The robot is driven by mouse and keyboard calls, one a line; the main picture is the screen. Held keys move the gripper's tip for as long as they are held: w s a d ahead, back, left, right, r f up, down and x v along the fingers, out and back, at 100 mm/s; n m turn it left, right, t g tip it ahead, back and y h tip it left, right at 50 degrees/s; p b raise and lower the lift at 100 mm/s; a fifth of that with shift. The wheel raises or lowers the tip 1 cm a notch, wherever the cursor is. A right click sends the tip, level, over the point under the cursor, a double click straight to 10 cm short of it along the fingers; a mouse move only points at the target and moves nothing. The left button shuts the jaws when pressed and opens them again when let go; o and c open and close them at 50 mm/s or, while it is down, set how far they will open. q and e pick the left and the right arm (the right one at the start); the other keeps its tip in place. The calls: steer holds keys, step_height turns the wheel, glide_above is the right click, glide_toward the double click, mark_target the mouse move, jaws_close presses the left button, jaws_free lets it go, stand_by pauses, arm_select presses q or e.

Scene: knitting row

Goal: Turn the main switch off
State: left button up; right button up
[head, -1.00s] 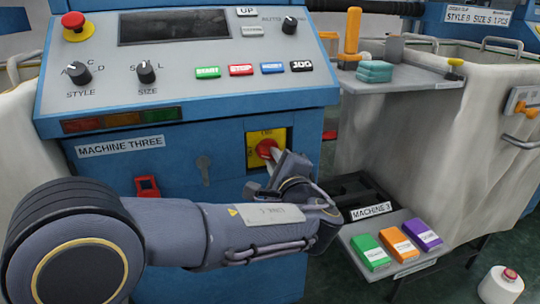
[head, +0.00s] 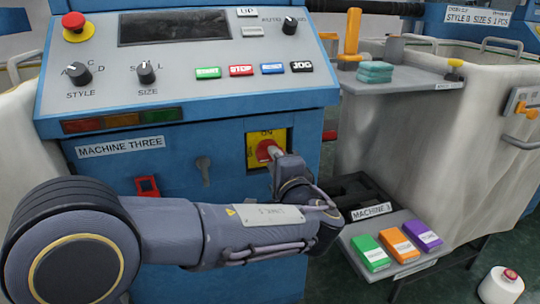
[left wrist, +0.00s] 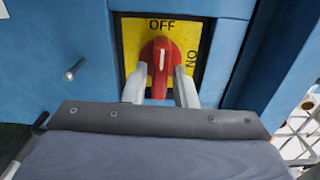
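The main switch is a red rotary knob (left wrist: 161,56) on a yellow plate (left wrist: 134,37) marked OFF at the top and ON at the right. The knob's white mark points up towards OFF. In the head view, the red knob (head: 265,150) shows on the front of machine three, partly covered by my gripper. The left gripper (head: 277,158) also shows in the head view. My right gripper is in neither view.
A sloped control panel (head: 190,100) with an emergency stop button (head: 74,27) overhangs the switch. A shelf with coloured boxes (head: 399,245) stands at the lower right.

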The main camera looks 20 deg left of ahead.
arm_select(q)
steer(key=v, duration=0.5)
steer(key=shift+s+d, duration=0.25)
steer(key=shift+s, duration=0.05)
steer(key=shift+a, duration=0.1)
steer(key=s+a+f+n+g+h+p, duration=0.1)
steer(key=s+a+f+n+g+h, duration=0.15)
steer(key=s+a+f+g, duration=0.45)
steer(key=s+a+f+n+g+h+p, duration=0.1)
steer(key=s+a+f+n+g, duration=0.3)
steer(key=a, duration=0.4)
steer(key=s+d+f+n+t+h+p, duration=0.1)
steer(key=s+d+n+h, duration=0.3)
steer(key=s, duration=0.3)
steer(key=s+d+f+n+t+h+p, duration=0.1)
steer(key=s+d+n+h+p, duration=0.15)
steer(key=s+h, duration=0.4)
step_height(320, 180, up, 38)
steer(key=p, duration=3.7)
steer(key=shift+s+d+f, duration=0.2)
steer(key=shift+s+d, duration=0.1)
steer(key=shift+d, duration=0.15)
